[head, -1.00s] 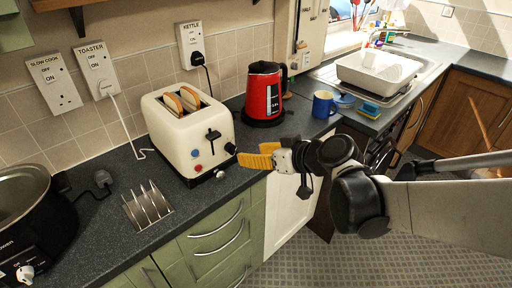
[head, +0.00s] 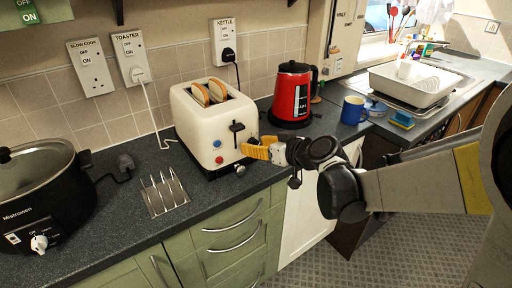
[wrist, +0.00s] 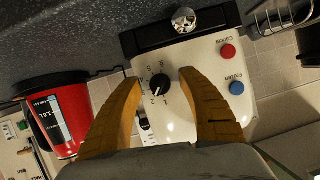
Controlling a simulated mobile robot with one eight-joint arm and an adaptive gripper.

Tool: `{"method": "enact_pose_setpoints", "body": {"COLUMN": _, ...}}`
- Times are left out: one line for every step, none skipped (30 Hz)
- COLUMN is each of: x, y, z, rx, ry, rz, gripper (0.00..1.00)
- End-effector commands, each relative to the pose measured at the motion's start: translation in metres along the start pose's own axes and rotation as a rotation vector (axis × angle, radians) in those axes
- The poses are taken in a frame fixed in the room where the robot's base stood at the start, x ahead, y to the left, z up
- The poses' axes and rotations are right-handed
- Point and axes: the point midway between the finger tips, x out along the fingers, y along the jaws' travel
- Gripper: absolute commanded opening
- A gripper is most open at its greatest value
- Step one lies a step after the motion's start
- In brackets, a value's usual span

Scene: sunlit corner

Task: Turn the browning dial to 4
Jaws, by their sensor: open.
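The cream toaster (head: 190,125) stands on the counter with bread slices in its top slots. In the wrist view its front panel (wrist: 180,120) shows a black browning dial (wrist: 161,86) ringed by numbers. The dial's white pointer aims to the lower left, seemingly near 2. A red Cancel button (wrist: 228,51) and blue Frozen button (wrist: 237,88) sit to its right. My gripper (wrist: 161,76) is open, its yellow fingers on either side of the dial; contact cannot be told. In the head view my gripper (head: 257,151) is at the toaster's front right and hides the dial.
A red kettle (head: 291,95) stands right of the toaster, with a blue mug (head: 353,110) beyond. A metal toast rack (head: 163,193) and a black slow cooker (head: 45,200) are to the left. A silver knob (wrist: 184,19) shows near the toaster's base.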

Motion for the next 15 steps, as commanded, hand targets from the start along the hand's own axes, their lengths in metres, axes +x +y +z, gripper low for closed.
{"method": "enact_pose_setpoints", "body": {"x": 0.0009, "y": 0.0, "z": 0.0, "rx": 0.0, "ry": 0.0, "rz": 0.0, "gripper": 0.48}}
{"method": "enact_pose_setpoints", "body": {"x": 0.001, "y": 0.0, "z": -0.0002, "rx": 0.0, "ry": 0.0, "rz": 0.0, "gripper": 0.48}}
{"method": "enact_pose_setpoints", "body": {"x": 0.0009, "y": 0.0001, "z": -0.0004, "rx": 0.0, "ry": 0.0, "rz": 0.0, "gripper": 0.48}}
{"method": "enact_pose_setpoints", "body": {"x": 0.0008, "y": 0.0, "z": -0.0004, "rx": 0.0, "ry": 0.0, "rz": 0.0, "gripper": 0.48}}
{"method": "enact_pose_setpoints", "body": {"x": 0.0007, "y": 0.0001, "z": -0.0005, "rx": 0.0, "ry": 0.0, "rz": 0.0, "gripper": 0.48}}
{"method": "enact_pose_setpoints", "body": {"x": 0.0006, "y": 0.0001, "z": -0.0005, "rx": 0.0, "ry": 0.0, "rz": 0.0, "gripper": 0.48}}
{"method": "enact_pose_setpoints", "body": {"x": 0.0006, "y": 0.0001, "z": -0.0004, "rx": 0.0, "ry": 0.0, "rz": 0.0, "gripper": 0.48}}
{"method": "enact_pose_setpoints", "body": {"x": 0.0005, "y": 0.0001, "z": -0.0004, "rx": 0.0, "ry": 0.0, "rz": 0.0, "gripper": 0.4}}
{"method": "enact_pose_setpoints", "body": {"x": 0.0005, "y": 0.0001, "z": -0.0004, "rx": 0.0, "ry": 0.0, "rz": 0.0, "gripper": 0.28}}
{"method": "enact_pose_setpoints", "body": {"x": 0.0005, "y": 0.0001, "z": -0.0004, "rx": 0.0, "ry": 0.0, "rz": 0.0, "gripper": 0.19}}
{"method": "enact_pose_setpoints", "body": {"x": 0.0004, "y": 0.0001, "z": -0.0004, "rx": 0.0, "ry": 0.0, "rz": 0.0, "gripper": 0.1}}
{"method": "enact_pose_setpoints", "body": {"x": 0.0004, "y": 0.0001, "z": -0.0004, "rx": 0.0, "ry": 0.0, "rz": 0.0, "gripper": 0.0}}
{"method": "enact_pose_setpoints", "body": {"x": 0.0004, "y": 0.0001, "z": -0.0004, "rx": 0.0, "ry": 0.0, "rz": 0.0, "gripper": 0.0}}
{"method": "enact_pose_setpoints", "body": {"x": 0.0004, "y": 0.0001, "z": -0.0003, "rx": 0.0, "ry": -0.001, "rz": 0.0, "gripper": 0.0}}
{"method": "enact_pose_setpoints", "body": {"x": 0.0004, "y": 0.0001, "z": -0.0003, "rx": 0.0, "ry": -0.001, "rz": 0.0, "gripper": 0.0}}
